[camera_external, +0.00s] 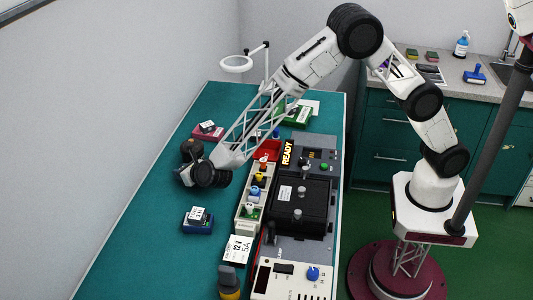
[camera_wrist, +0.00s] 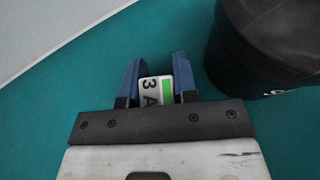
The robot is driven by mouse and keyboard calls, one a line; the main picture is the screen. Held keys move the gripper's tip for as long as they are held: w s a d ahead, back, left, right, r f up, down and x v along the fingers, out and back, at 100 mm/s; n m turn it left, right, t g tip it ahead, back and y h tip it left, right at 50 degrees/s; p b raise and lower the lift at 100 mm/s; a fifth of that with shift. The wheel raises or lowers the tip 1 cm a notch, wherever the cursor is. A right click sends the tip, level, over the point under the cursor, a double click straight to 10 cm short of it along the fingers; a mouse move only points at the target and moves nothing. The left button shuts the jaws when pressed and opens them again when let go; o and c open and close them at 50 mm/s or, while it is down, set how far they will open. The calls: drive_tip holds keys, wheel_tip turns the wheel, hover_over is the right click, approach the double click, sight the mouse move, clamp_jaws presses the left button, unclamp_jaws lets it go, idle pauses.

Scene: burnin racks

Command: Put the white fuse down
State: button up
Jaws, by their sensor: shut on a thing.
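The white fuse (camera_wrist: 153,92), marked "3 A" with a green stripe, sits between the blue fingers of my gripper (camera_wrist: 157,62) in the wrist view. The gripper is shut on it, over the teal bench top. In the external view my gripper (camera_external: 184,176) is low at the left side of the bench; the fuse cannot be made out there. A dark round container (camera_wrist: 270,45) stands close on the right in the wrist view; it also shows behind my gripper in the external view (camera_external: 191,147). The height of the fuse above the bench is unclear.
A blue holder (camera_external: 198,227) with a dark, white-labelled block and a maroon one (camera_external: 208,137) stand on the bench (camera_external: 150,235). A pale strip with several coloured parts (camera_external: 242,221) runs beside the black-lidded rack (camera_external: 312,210). A "12 V 5A" card (camera_external: 237,249) lies nearer.

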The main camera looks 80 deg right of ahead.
drive_tip(key=shift+f, duration=0.1)
drive_tip(key=o, duration=0.9)
drive_tip(key=shift+v, duration=6)
